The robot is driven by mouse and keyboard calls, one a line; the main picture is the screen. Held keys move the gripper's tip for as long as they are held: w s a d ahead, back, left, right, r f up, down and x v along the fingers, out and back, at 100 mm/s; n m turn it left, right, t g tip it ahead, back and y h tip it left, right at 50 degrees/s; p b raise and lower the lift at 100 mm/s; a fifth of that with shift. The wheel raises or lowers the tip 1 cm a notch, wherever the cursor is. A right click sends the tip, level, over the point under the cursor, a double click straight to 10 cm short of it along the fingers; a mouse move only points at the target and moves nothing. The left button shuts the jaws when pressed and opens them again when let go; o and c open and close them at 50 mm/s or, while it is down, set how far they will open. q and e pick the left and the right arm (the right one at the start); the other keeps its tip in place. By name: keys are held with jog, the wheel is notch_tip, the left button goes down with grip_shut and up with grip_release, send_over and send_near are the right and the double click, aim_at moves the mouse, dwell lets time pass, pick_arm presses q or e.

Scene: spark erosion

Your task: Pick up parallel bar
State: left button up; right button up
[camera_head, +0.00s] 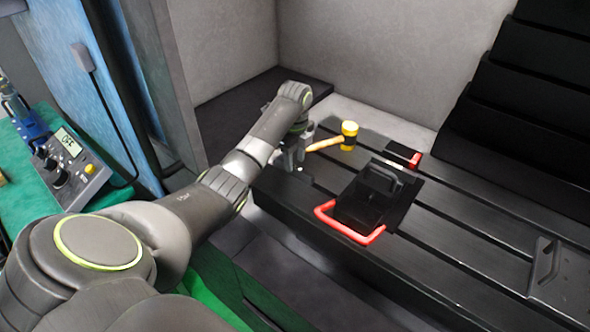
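My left arm reaches from the lower left across to the slotted black table (460,235). My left gripper (288,160) is at the table's far left corner, beside the handle end of a mallet. It is small and partly covered by my wrist, so I cannot tell whether its fingers are open or shut, or whether they hold anything. I cannot make out a parallel bar for certain; one may be hidden by the gripper. My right gripper is not in view.
A mallet (349,130) with a yellow head lies on the table near the gripper. A black block with a red handle (350,228) sits mid-table. Another red-edged piece (414,159) lies behind it. A black plate (562,277) is at right. A control box (72,165) stands at left.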

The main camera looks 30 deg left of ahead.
aim_at(295, 170)
pick_arm(q)
jog(key=shift+f, duration=1.35)
grip_shut()
